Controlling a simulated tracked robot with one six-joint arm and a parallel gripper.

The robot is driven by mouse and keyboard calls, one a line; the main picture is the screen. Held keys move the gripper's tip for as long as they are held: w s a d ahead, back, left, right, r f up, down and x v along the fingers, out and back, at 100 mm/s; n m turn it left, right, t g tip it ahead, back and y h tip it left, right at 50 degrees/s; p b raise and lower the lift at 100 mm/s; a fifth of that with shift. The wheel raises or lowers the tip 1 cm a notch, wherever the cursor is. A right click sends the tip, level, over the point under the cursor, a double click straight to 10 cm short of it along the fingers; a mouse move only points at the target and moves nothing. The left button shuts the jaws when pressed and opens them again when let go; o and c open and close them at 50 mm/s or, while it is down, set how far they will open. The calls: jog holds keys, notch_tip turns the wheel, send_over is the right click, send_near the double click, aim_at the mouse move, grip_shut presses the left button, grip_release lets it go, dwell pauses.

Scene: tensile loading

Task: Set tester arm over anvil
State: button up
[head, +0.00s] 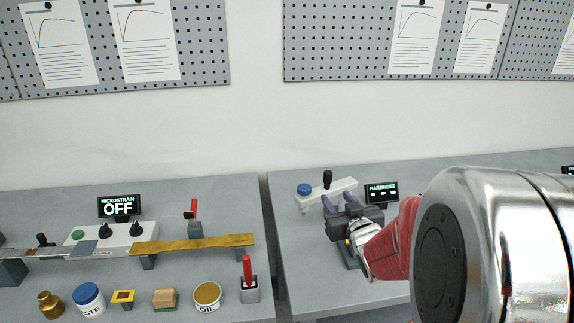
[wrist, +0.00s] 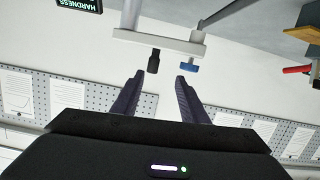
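The hardness tester's white arm (head: 343,189) is a level bar at the back of the right bench in the head view. It carries a blue knob (head: 304,189) at its left end and a black upright handle (head: 327,178). My gripper (head: 337,200) is in front of the bar, with its purple fingers apart and nothing between them. The wrist view shows the bar (wrist: 165,43), black handle (wrist: 153,62) and blue knob (wrist: 189,67) beyond the open fingertips (wrist: 157,80), apart from them. I cannot make out the anvil; my gripper hides part of the tester.
A HARDNESS display (head: 381,192) stands right of the tester. The left bench holds a MICROSTRAIN box (head: 120,235) reading OFF, a brass strip (head: 190,244), an oil tin (head: 207,295) and a red-handled block (head: 249,285). A gap (head: 268,230) separates the benches.

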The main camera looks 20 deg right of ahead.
jog(key=shift+s+d+f+t+y, duration=0.1)
jog(key=shift+d+f+t+y, duration=0.1)
jog(key=shift+d+t, duration=0.45)
jog(key=shift+s+d+f+t+y, duration=0.1)
jog(key=shift+d+f+t, duration=0.1)
jog(key=shift+d+t, duration=0.4)
jog(key=shift+w, duration=0.15)
